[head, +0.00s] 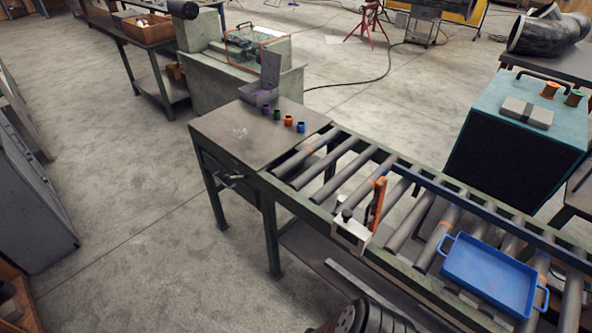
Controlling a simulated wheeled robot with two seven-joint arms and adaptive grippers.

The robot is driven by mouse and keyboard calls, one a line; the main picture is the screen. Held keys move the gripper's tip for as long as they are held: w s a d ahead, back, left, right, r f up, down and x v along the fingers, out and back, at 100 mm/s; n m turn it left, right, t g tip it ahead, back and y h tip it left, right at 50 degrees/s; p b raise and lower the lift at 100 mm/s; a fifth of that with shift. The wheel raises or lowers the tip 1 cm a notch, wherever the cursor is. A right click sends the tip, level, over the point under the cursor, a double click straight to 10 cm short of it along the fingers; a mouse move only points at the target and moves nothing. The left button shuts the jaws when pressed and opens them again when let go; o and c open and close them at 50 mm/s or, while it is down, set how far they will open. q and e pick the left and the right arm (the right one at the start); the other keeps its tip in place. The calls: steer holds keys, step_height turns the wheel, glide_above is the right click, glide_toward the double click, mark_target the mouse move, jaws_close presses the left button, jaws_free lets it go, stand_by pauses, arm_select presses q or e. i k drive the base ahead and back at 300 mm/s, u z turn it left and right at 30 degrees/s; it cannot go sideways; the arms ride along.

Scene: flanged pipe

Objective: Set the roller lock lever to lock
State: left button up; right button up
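The roller lock lever (376,204) is an orange bar standing roughly upright at the near side of the roller conveyor. It rises beside a pale metal bracket (350,234) on the conveyor's near rail. A small dark-topped post (346,213) stands on the bracket, left of the lever. Any lock markings are too small to read. Neither of my grippers can be made out in the head view, and nothing is touching the lever.
A blue tray (490,277) sits on the rollers right of the lever. A metal table (240,133) with several small coloured flanged pieces adjoins the conveyor's left end. A teal-topped dark cabinet (512,140) stands behind the conveyor. The floor at left is open.

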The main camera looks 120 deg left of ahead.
mark_target(227, 178)
steer(key=u, duration=4.4)
steer(key=k, duration=1.3)
steer(key=z, duration=0.75)
steer(key=i, duration=2)
steer(key=u, duration=0.7)
